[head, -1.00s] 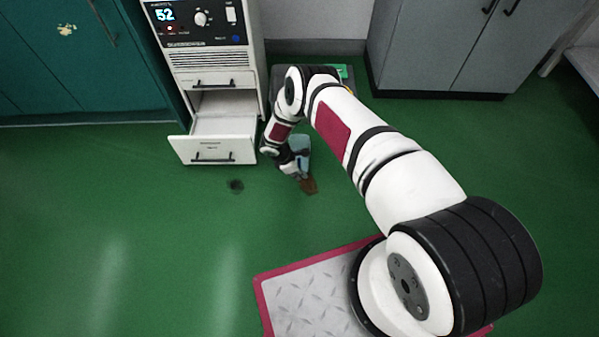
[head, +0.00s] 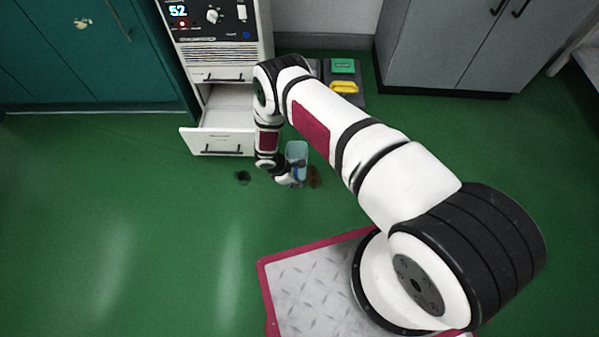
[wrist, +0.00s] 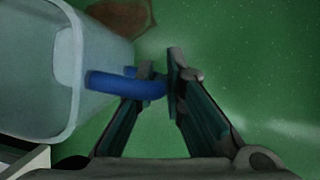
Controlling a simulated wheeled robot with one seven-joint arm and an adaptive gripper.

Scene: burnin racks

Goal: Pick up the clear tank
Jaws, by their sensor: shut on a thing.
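The clear tank (head: 297,149) is a pale, see-through bluish container low over the green floor, in front of the white cabinet's right side. In the wrist view the tank (wrist: 35,70) fills the left side, and a blue handle (wrist: 125,86) sticks out from it toward my fingers. My gripper (head: 295,178) is at the tank's near side in the head view. In the wrist view my gripper (wrist: 162,78) is shut on the blue handle. I cannot tell whether the tank touches the floor.
The white cabinet's lower drawer (head: 219,141) is pulled out left of the tank. A brown patch (head: 314,177) and a dark spot (head: 242,177) mark the floor. A grey case with a yellow handle (head: 345,87) stands behind. Grey cabinets (head: 440,50) stand back right. Open floor lies left.

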